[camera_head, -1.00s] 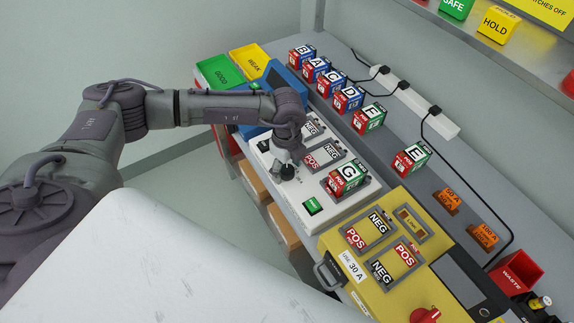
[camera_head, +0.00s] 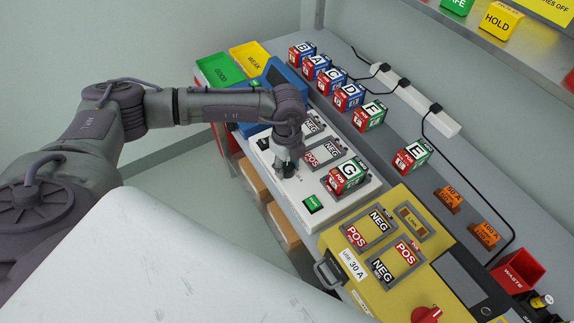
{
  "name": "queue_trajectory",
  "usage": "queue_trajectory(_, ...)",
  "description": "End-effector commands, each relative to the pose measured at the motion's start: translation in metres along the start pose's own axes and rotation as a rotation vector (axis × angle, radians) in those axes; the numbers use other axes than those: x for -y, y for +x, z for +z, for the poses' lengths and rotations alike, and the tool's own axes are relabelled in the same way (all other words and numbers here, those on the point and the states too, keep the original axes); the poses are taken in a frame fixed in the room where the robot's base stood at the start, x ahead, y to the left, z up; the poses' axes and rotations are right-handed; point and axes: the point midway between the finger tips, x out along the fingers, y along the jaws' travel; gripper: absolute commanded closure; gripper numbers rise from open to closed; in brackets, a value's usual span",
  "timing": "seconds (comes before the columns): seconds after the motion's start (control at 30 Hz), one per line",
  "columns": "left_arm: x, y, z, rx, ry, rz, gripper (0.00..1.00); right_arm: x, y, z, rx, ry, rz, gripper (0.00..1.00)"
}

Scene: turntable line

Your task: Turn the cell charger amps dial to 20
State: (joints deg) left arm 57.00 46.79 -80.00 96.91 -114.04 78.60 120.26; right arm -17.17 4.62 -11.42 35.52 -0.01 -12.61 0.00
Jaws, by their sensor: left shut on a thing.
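The cell charger (camera_head: 295,197) is a white panel with slots marked NEG and POS and a green button (camera_head: 313,204). Cell G (camera_head: 347,177) stands in its nearest slot. My left gripper (camera_head: 284,172) points down at the panel's front left part, shut on a small dark knob, which I take for the amps dial (camera_head: 286,178). The fingers hide most of the dial, and its setting and scale cannot be read. My right gripper is not in view.
A yellow unit (camera_head: 393,293) marked USE 30 A, with a red knob (camera_head: 426,314), stands at the right. Several lettered cells (camera_head: 370,115) line the bench behind. Green and yellow trays (camera_head: 221,71) are at the far left. A red waste bin (camera_head: 518,272) is at the right.

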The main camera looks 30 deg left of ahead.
Motion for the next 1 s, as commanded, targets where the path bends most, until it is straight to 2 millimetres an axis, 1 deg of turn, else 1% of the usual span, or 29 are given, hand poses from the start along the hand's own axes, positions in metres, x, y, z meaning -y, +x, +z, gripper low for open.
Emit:
queue_trajectory(0.03,0.0,0.002,0.0,0.0,0.027,-0.002,0.93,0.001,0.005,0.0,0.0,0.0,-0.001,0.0)
queue_trajectory(0.27,0.001,0.003,0.0,0.001,0.213,-0.003,0.93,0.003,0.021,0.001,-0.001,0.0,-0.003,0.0)
queue_trajectory(1.0,0.001,0.004,0.001,0.004,0.916,-0.004,0.93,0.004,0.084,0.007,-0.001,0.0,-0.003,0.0)
